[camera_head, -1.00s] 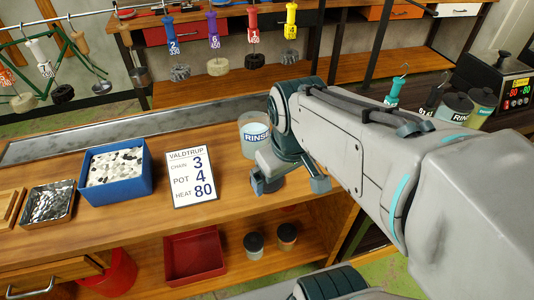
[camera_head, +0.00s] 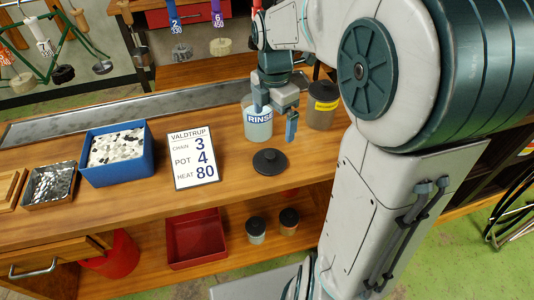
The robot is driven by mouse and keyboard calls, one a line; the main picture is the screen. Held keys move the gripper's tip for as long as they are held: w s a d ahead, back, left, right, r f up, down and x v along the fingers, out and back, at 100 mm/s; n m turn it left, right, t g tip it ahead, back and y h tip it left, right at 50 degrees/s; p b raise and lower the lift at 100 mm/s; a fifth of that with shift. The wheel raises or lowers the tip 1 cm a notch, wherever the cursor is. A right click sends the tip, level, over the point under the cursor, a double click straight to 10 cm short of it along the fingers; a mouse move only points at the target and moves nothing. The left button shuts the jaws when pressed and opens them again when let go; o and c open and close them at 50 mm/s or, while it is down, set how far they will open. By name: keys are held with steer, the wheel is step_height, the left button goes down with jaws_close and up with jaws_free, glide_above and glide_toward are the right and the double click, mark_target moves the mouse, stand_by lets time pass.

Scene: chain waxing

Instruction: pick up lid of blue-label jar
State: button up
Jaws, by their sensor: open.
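The clear jar with a white label reading RINSE in blue (camera_head: 257,124) stands on the wooden bench. A dark round lid with a central knob (camera_head: 270,162) lies flat on the bench in front of this jar. My gripper (camera_head: 277,114) is open and empty, with its fingers spread and pointing down. In the picture it is above and behind the lid, with one finger overlapping the jar's rim and the other to the jar's right. I cannot tell whether that finger touches the jar. The jar's top is partly hidden by my gripper.
A yellow-label jar with a dark top (camera_head: 322,105) stands right of my gripper. A white card (camera_head: 193,157), a blue bin of pale pieces (camera_head: 117,178) and a metal tray (camera_head: 48,185) lie to the left. A red bin (camera_head: 195,238) and two small jars occupy the lower shelf.

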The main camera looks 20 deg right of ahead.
glide_above(270, 155)
steer(key=f, duration=0.8)
steer(key=shift+w+d, duration=0.2)
steer(key=shift+d, duration=0.2)
steer(key=f, duration=0.2)
steer(key=a+f, duration=0.1)
steer(key=f, duration=0.1)
steer(key=shift+s+b, duration=0.15)
steer(key=shift+b, duration=0.15)
steer(key=shift+d+f, duration=0.1)
steer(key=shift+f, duration=0.5)
steer(key=c, duration=0.8)
